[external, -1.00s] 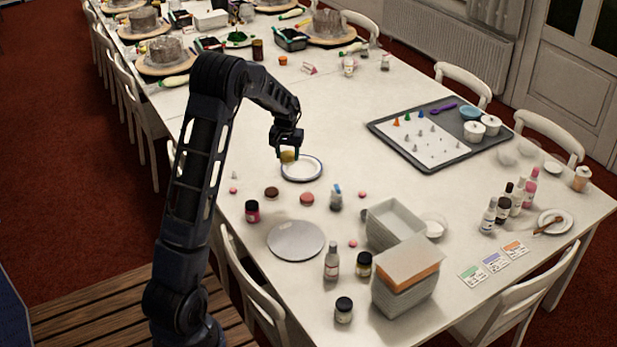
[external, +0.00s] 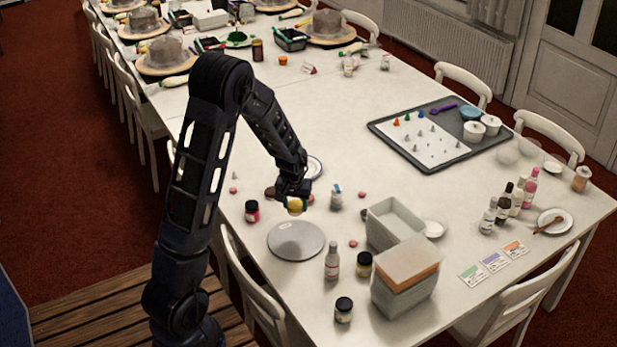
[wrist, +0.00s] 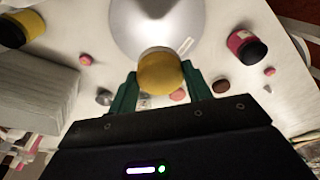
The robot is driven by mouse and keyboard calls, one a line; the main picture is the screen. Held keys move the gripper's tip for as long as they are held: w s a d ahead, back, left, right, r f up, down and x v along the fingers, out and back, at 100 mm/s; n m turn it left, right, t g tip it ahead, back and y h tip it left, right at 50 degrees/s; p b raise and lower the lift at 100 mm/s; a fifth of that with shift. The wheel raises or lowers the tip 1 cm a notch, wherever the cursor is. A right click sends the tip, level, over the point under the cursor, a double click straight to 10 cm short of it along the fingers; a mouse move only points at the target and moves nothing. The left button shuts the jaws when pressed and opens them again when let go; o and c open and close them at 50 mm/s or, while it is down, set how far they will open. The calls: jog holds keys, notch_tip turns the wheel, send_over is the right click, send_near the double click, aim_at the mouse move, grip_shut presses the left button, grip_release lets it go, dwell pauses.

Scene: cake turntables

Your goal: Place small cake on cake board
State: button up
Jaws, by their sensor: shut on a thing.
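The small cake (external: 295,205) is yellow and round. My gripper (external: 294,198) is shut on it and holds it above the table, on the far side of the cake board in the external view. In the wrist view the cake (wrist: 160,72) sits between the two green fingertips of my gripper (wrist: 160,84). The cake board is a round grey disc (external: 295,241) lying flat on the table. In the wrist view the board (wrist: 150,28) lies beyond the cake, whose top edge overlaps the board's near edge in the picture. The white plate (external: 314,167) is partly hidden behind my arm.
Small jars and bottles stand close around the board: a pink jar (external: 252,211), a bottle (external: 332,260) and a dark-lidded jar (external: 364,264). A dark tray (external: 385,133) lies farther back.

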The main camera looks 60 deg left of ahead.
aim_at(296, 238)
notch_tip(296, 238, down, 13)
dwell(0.6)
jog(key=shift+f, duration=0.15)
jog(key=o, duration=0.9)
jog(key=shift+o, duration=0.2)
